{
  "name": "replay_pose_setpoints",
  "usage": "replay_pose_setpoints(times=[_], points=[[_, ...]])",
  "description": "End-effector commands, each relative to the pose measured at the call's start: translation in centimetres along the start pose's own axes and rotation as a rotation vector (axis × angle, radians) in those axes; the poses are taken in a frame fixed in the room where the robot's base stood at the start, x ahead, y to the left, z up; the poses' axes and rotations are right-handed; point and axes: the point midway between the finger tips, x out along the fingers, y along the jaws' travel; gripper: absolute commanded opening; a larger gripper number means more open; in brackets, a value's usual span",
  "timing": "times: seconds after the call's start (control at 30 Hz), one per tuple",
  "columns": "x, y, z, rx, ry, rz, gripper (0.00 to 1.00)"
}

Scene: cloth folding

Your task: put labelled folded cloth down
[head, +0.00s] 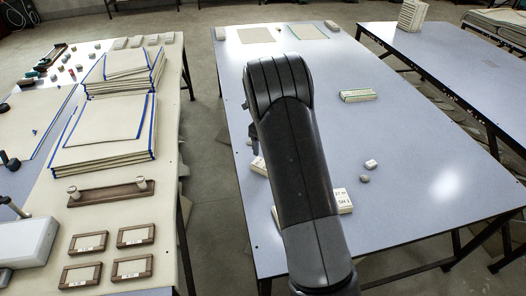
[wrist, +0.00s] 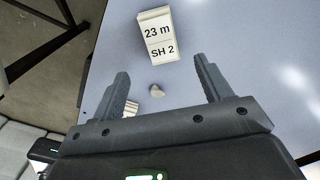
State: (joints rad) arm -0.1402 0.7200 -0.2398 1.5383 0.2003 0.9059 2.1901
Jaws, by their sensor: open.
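In the wrist view a pale folded cloth (wrist: 157,37) with a label reading "23 m" and "SH 2" lies on the bluish table top (wrist: 240,40), beyond my fingertips. My gripper (wrist: 160,68) is open, its two fingers apart with nothing held between them. In the head view my arm covers the middle of the table, and only a dark part of my gripper (head: 252,138) shows at its left. A labelled folded cloth (head: 343,201), its label seeming to read "SH 1", lies right of my arm, partly hidden. Another pale piece (head: 259,166) shows left of my arm.
A folded cloth with a green edge (head: 358,96) lies farther back. The left table (head: 165,150) holds cloth stacks (head: 103,132) and wooden frames (head: 136,236). The middle table's right side is mostly clear.

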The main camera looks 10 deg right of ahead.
Motion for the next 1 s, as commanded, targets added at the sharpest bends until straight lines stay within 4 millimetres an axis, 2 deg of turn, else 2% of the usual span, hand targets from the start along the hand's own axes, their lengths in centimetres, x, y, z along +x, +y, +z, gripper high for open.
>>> replay_pose_setpoints(times=[0.17, 0.37, 0.5, 0.7, 1.0], points=[[-2.2, 0.4, -0.4, -0.049, -0.014, -0.005, 0.71], [-8.5, 2.7, -2.6, -0.294, -0.067, -0.036, 0.71], [-13.2, 5.2, -4.9, -0.517, -0.101, -0.076, 0.71], [-18.6, 9.2, -8.6, -0.836, -0.129, -0.15, 0.71], [-24.2, 15.9, -14.7, -1.321, -0.111, -0.292, 0.71]])
